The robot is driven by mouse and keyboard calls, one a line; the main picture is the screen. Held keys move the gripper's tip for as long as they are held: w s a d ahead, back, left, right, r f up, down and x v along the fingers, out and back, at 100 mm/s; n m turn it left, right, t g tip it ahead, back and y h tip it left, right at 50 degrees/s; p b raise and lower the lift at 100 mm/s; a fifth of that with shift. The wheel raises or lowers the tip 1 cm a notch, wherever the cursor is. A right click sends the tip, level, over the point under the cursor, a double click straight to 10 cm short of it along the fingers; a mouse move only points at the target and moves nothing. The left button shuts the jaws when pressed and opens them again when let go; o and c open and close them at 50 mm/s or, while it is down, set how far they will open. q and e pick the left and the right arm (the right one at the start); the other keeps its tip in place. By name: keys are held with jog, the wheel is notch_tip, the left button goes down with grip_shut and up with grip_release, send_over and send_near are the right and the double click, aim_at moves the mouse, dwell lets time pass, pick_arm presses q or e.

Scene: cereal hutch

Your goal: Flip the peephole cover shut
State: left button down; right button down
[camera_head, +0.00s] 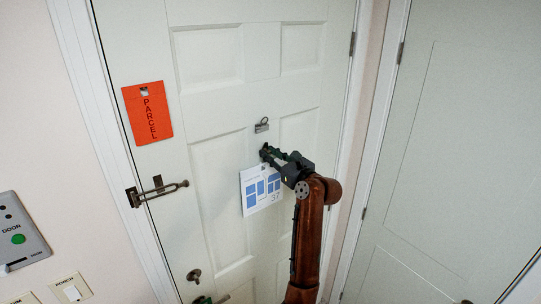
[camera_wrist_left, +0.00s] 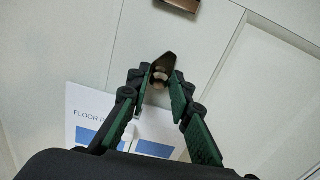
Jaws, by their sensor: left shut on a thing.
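The peephole cover (camera_wrist_left: 166,62) is a dark, teardrop-shaped metal flap on the white door (camera_head: 215,125). In the left wrist view it sits between my fingertips, its pointed end up the picture. Part of a round, lighter peephole fitting (camera_wrist_left: 160,84) shows below it, between the fingers. My left gripper (camera_head: 268,152) reaches the door in the head view, and it also shows in the left wrist view (camera_wrist_left: 163,80). Its green-padded fingers are closed on the cover. In the head view the gripper mostly hides the cover.
A small metal fitting (camera_head: 262,126) is just above my gripper. A floor plan sheet (camera_head: 262,190) hangs just below. An orange PARCEL sign (camera_head: 147,113), a swing-bar latch (camera_head: 157,191) and a door knob (camera_head: 194,275) are to the left. A wall panel (camera_head: 20,235) has a green button.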

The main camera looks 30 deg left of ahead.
pick_arm(q)
jog(key=shift+r, duration=0.1)
dwell(0.4)
jog(key=c, duration=1.9)
grip_release()
jog(key=v, duration=1.2)
